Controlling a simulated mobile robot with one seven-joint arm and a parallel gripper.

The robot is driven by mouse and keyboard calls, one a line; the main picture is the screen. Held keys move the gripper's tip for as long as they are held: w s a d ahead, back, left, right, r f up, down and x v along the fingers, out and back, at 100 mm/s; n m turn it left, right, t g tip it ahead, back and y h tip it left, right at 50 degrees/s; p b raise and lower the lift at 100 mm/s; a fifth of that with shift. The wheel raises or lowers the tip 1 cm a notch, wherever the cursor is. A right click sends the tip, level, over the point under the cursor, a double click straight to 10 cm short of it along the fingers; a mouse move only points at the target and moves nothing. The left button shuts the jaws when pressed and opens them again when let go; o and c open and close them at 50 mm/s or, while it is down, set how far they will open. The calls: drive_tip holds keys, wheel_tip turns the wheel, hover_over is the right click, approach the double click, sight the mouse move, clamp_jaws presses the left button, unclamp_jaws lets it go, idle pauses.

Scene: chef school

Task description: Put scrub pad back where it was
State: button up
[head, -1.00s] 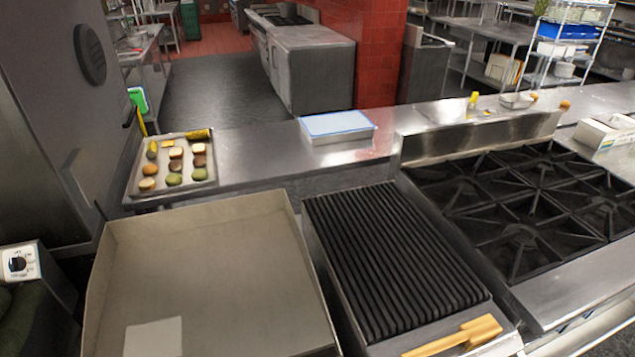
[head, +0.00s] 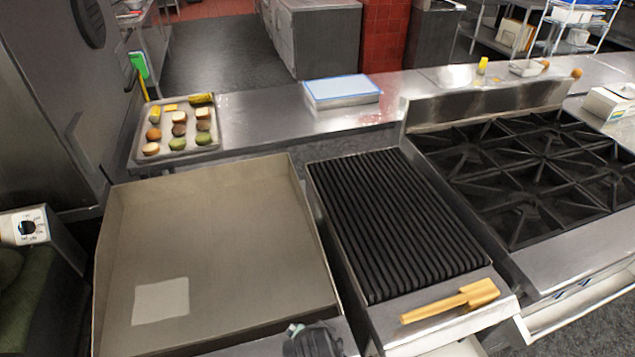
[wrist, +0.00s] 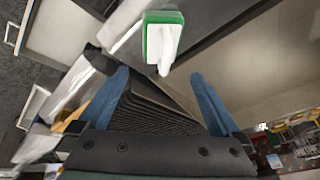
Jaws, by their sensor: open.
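The scrub pad (wrist: 160,38) shows in the wrist view as a small block with a green back and a white front with a white projecting part. It is just beyond my fingertips, centred between them, and touches neither finger in the picture. I cannot tell whether it rests on a surface. My gripper (wrist: 160,75) is open, with its two blue fingers spread wide and nothing between them. In the head view my gripper (head: 312,340) is at the bottom edge, by the front of the griddle. The pad is not clearly seen there.
The flat griddle (head: 235,240) bears a pale square sheet (head: 161,301). Right of it are a ribbed grill (head: 395,225), a wooden-coloured brush (head: 455,301) on its front ledge, and a burner range (head: 530,175). A food tray (head: 155,160) stands on the back counter (head: 245,120).

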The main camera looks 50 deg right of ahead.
drive_tip(key=shift+v, duration=2)
drive_tip(key=w+a+r+n+t+h, duration=0.1)
drive_tip(key=w+a+r+n+t, duration=0.2)
drive_tip(key=w+r, duration=0.6)
drive_tip(key=w+a+r+n+t+h, duration=0.1)
drive_tip(key=w+r+n+t, duration=0.1)
drive_tip(key=w+r+t, duration=0.65)
drive_tip(key=w+a+r+n+t, duration=0.1)
drive_tip(key=a+r+n, duration=0.15)
drive_tip(key=r, duration=0.65)
drive_tip(key=w+a+r+n+t, duration=0.1)
drive_tip(key=a+r, duration=0.2)
drive_tip(key=r, duration=0.6)
drive_tip(key=s+a+r+n+t+y, duration=0.2)
drive_tip(key=s+a+r+t, duration=0.1)
drive_tip(key=r, duration=0.6)
drive_tip(key=s+a+r+n+t+y, duration=0.2)
drive_tip(key=s+a+r+t, duration=0.2)
drive_tip(key=r, duration=0.5)
drive_tip(key=s+a+r+n+t+y, duration=0.1)
drive_tip(key=s+a+r+n+t, duration=0.2)
drive_tip(key=r, duration=0.7)
drive_tip(key=shift+s+a+t+y, duration=0.4)
drive_tip(key=shift+s+a+t, duration=0.15)
drive_tip(key=shift+s+a, duration=0.45)
drive_tip(key=shift+w+a, duration=0.1)
drive_tip(key=shift+w, duration=0.05)
